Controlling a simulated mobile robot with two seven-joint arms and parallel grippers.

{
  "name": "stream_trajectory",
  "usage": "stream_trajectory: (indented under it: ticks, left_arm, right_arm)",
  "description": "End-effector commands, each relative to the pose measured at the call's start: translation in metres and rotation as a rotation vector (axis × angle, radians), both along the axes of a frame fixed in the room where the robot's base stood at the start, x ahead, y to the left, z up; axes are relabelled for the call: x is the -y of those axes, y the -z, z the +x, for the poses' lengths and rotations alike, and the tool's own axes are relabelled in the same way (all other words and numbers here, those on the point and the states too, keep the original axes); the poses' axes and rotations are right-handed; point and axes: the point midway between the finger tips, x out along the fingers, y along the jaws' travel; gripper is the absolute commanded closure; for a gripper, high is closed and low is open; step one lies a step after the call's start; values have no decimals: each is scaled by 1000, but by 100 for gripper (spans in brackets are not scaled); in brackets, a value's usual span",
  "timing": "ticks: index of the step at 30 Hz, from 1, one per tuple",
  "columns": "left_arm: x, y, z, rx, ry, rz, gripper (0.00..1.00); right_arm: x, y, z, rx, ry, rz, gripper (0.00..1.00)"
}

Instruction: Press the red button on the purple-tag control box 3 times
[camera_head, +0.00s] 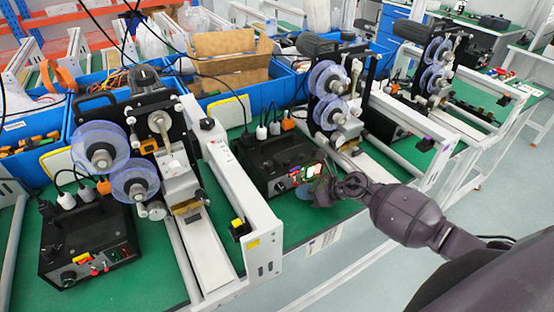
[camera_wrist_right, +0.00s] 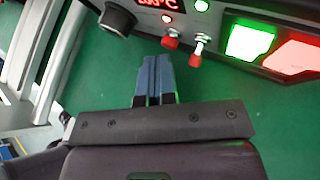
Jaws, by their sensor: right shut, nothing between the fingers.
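The black control box (camera_head: 278,160) in the middle of the head view stands on the green bench top. A purple tag (camera_head: 427,144) shows on the rail end of the machine to its right. The red button (camera_wrist_right: 294,54) is lit at the right of the box's front panel in the wrist view, beside a lit green button (camera_wrist_right: 250,40). My right gripper (camera_head: 322,192) is in front of this panel. In the wrist view its fingertips (camera_wrist_right: 154,60) are shut and empty, below the panel and left of the red button, apart from it. My left gripper is not in view.
Two red-tipped toggle switches (camera_wrist_right: 183,47) and a black knob (camera_wrist_right: 117,18) sit on the panel left of the green button. Another control box (camera_head: 88,240) stands at left, by a yellow-tagged rail (camera_head: 238,224). Blue bins (camera_head: 265,95) line the back.

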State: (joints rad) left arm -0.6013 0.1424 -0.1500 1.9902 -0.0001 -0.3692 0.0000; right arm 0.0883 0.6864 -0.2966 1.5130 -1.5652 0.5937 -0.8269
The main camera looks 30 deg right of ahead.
Motion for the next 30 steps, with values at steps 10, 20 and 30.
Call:
stream_trajectory:
  ticks: [10, 20, 30]
  left_arm:
    - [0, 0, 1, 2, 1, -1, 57]
    - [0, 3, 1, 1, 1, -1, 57]
    - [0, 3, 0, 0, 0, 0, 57]
  right_arm:
    - [0, 0, 2, 1, 0, 0, 100]
    - [-1, 0, 10, 2, 0, 1, 100]
    - [-1, -2, 9, 3, 1, 1, 100]
